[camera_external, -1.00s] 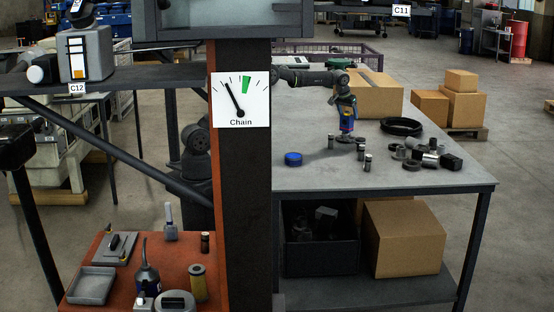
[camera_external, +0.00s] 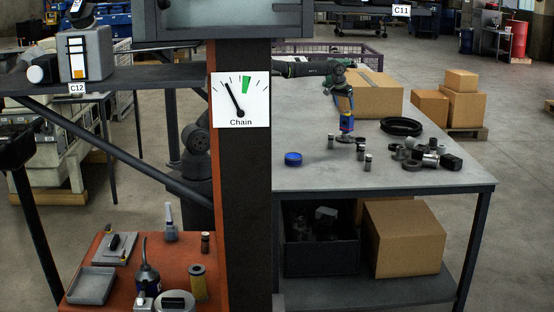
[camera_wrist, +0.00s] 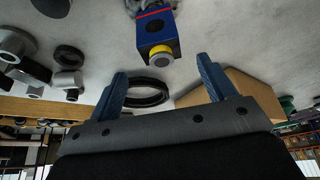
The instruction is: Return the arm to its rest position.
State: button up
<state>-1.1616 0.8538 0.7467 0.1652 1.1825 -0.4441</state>
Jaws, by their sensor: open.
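My gripper (camera_external: 344,103) hangs over the grey workbench (camera_external: 310,178), just above a small upright blue device with a red band (camera_external: 346,124). In the wrist view, my gripper (camera_wrist: 161,68) shows two blue fingers spread apart with nothing between them. The blue device also shows in the wrist view (camera_wrist: 157,32), beyond the fingertips and apart from them, with a yellow and grey knob at its end. My arm reaches in from behind the dark pillar, which hides part of it.
A blue round cap (camera_external: 293,159), a black ring (camera_external: 401,127) and several metal parts (camera_external: 428,156) lie on the bench. A cardboard box (camera_external: 376,95) stands behind my gripper. The pillar (camera_external: 241,200) with the Chain gauge (camera_external: 240,100) stands at left. The bench's front is clear.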

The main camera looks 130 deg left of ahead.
aim_at(348, 120)
jog(key=x, duration=1)
jog(key=shift+a+f, duration=0.15)
jog(key=shift+f, duration=0.1)
notch_tip(348, 120, up, 5)
jog(key=shift+w+f, duration=0.1)
jog(key=w+d+r, duration=0.7)
jog(key=d, duration=0.3)
jog(key=w+d+f+m+t, duration=0.15)
jog(key=w+d, duration=0.35)
jog(key=d, duration=0.6)
jog(key=w+d+f+m, duration=0.3)
jog(key=w+d, duration=0.2)
jog(key=d, duration=0.6)
jog(key=w+d+f+m+t, duration=0.15)
jog(key=w+d, duration=0.35)
jog(key=d, duration=0.6)
jog(key=shift+m+g+h, duration=0.3)
jog(key=shift+h, duration=0.1)
jog(key=shift+s+a+f, duration=0.1)
jog(key=shift+a+f, duration=0.35)
jog(key=shift+a, duration=0.3)
jog(key=shift+s+a+f, duration=0.1)
jog(key=shift+a+f, duration=0.35)
jog(key=shift+a, duration=0.25)
jog(key=shift+s+a+f, duration=0.1)
jog(key=shift+a+f, duration=0.3)
jog(key=shift+a, duration=0.35)
